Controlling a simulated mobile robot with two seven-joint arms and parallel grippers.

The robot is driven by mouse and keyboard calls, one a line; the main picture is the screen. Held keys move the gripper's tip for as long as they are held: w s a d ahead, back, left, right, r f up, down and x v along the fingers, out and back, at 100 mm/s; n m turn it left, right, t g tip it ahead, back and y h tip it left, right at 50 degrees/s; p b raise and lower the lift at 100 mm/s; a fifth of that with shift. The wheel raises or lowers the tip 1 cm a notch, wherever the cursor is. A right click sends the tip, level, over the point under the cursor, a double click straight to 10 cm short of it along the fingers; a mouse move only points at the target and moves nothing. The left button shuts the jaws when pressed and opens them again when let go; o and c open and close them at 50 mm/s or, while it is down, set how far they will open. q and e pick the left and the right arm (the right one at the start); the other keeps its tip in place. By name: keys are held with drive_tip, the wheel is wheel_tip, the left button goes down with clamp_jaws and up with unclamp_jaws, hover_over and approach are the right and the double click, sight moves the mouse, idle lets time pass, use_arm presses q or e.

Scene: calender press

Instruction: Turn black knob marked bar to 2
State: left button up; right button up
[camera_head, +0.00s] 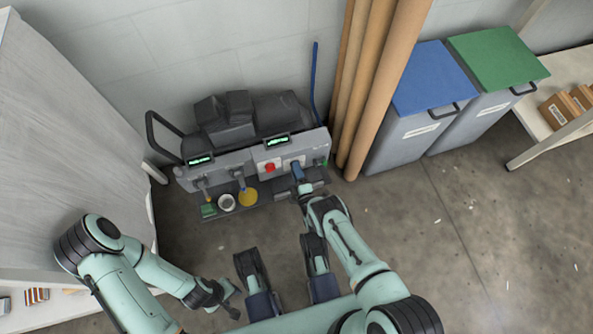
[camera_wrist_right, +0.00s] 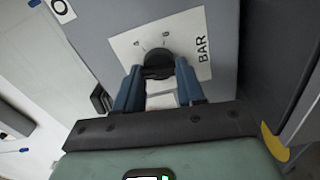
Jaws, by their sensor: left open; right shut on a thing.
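The black knob (camera_wrist_right: 157,58) sits on a white plate (camera_wrist_right: 198,38) marked BAR, which shows in the right wrist view. Small marks are printed beside the knob, but their values are too small to read. My right gripper (camera_wrist_right: 158,76) has its two blue fingers on either side of the knob and is shut on it. In the head view the right gripper (camera_head: 298,174) is at the right part of the grey machine panel (camera_head: 231,165) and hides the knob. My left gripper (camera_head: 226,295) is open and empty, low over the floor, away from the machine.
A red button (camera_head: 270,168) is just left of my right gripper on the panel. A green-lit display (camera_head: 277,141) is above it. Brown tubes (camera_head: 375,85) and a blue-lidded bin (camera_head: 421,78) stand to the right. The floor (camera_head: 440,230) at right is mostly clear.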

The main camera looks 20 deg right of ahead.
drive_tip(key=shift+w+r+n, duration=0.1)
drive_tip(key=shift+w+n, duration=0.05)
drive_tip(key=shift+n, duration=0.55)
drive_tip(key=o, duration=1)
drive_tip(key=shift+o, duration=0.2)
drive_tip(key=shift+s, duration=0.25)
